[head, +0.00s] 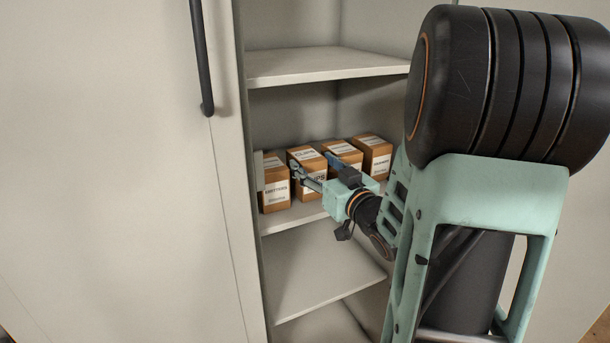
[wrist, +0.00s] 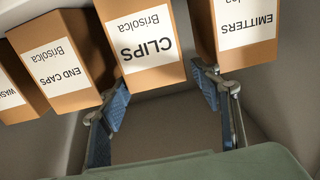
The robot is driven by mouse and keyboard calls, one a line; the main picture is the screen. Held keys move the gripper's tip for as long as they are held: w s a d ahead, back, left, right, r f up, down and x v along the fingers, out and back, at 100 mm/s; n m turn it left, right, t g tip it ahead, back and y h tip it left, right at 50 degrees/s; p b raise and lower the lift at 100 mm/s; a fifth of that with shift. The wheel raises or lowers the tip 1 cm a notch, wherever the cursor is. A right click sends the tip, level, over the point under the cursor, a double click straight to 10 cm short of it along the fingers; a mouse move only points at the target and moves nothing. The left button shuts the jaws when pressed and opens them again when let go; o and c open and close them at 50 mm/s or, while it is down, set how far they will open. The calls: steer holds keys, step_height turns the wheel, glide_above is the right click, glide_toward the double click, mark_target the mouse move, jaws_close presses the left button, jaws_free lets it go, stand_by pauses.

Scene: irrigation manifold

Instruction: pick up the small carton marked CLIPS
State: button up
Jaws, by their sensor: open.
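The small brown carton marked CLIPS (head: 304,156) stands on the middle shelf of the open cabinet, second from the left in a row. In the wrist view the CLIPS carton (wrist: 150,45) shows its white label upside down, at top centre. My gripper (head: 315,166) is open and empty in front of it and hides part of its face. In the wrist view my gripper (wrist: 160,77) has its two blue-padded fingertips on either side of the carton's near edge. I see no clear grip on it; how deep the tips reach is hard to tell.
The EMITTERS carton (head: 275,190) is close on the left. The END CAPS carton (wrist: 66,62) and the WASHERS carton (head: 373,150) stand to the right. Another shelf (head: 320,66) lies above, and a cabinet door with a dark handle (head: 202,60) is at left.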

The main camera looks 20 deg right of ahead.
mark_target(306, 154)
steer(key=w+b, duration=0.1)
steer(key=w, duration=0.4)
steer(key=shift+r, duration=0.1)
steer(key=shift+c, duration=0.4)
steer(key=c, duration=1)
